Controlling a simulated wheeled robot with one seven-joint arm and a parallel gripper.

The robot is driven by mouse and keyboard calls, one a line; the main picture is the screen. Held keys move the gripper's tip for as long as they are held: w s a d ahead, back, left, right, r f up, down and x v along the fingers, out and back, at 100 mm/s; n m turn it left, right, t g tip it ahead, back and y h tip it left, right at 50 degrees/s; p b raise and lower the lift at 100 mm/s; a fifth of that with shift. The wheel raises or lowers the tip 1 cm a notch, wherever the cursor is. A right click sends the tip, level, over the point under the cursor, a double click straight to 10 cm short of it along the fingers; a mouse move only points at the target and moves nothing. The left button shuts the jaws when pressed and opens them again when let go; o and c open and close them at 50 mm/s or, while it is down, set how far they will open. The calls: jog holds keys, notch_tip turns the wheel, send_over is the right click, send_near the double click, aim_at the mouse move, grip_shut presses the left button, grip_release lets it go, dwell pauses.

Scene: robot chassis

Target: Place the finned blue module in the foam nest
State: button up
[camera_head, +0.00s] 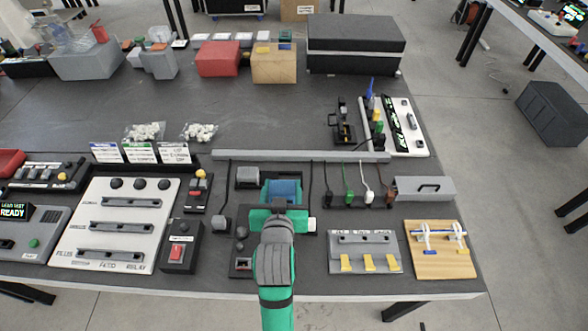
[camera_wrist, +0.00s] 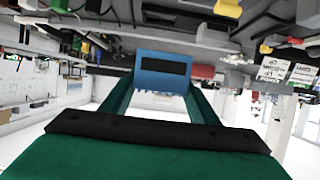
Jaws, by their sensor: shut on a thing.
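The blue module (camera_head: 285,188) is between the fingers of my green gripper (camera_head: 282,192), over the dark fixture at the front middle of the bench. My wrist hides much of what lies beneath, so I cannot tell whether the module touches anything below. I cannot clearly make out the foam nest; a dark surround shows around the module.
A grey block (camera_head: 247,176) sits left of the module. Upright plugs on cables (camera_head: 349,197) stand to the right. A red-switch box (camera_head: 178,250) and a white slotted panel (camera_head: 122,222) are left. A grey yellow-tabbed rack (camera_head: 364,252) and wooden board (camera_head: 440,262) are right.

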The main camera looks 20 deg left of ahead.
jog(key=x, duration=0.5)
jog(key=d+f+x, duration=0.1)
jog(key=x, duration=0.4)
jog(key=f+x, duration=0.1)
jog(key=x, duration=0.4)
jog(key=shift+d+f, duration=0.15)
jog(key=shift+f, duration=0.05)
jog(key=shift+w+f, duration=0.45)
jog(key=shift+f, duration=0.2)
jog(key=shift+w+f, duration=0.15)
jog(key=shift+f, duration=1.5)
jog(key=shift+f, duration=0.2)
jog(key=o, duration=1.2)
jog(key=shift+r, duration=0.1)
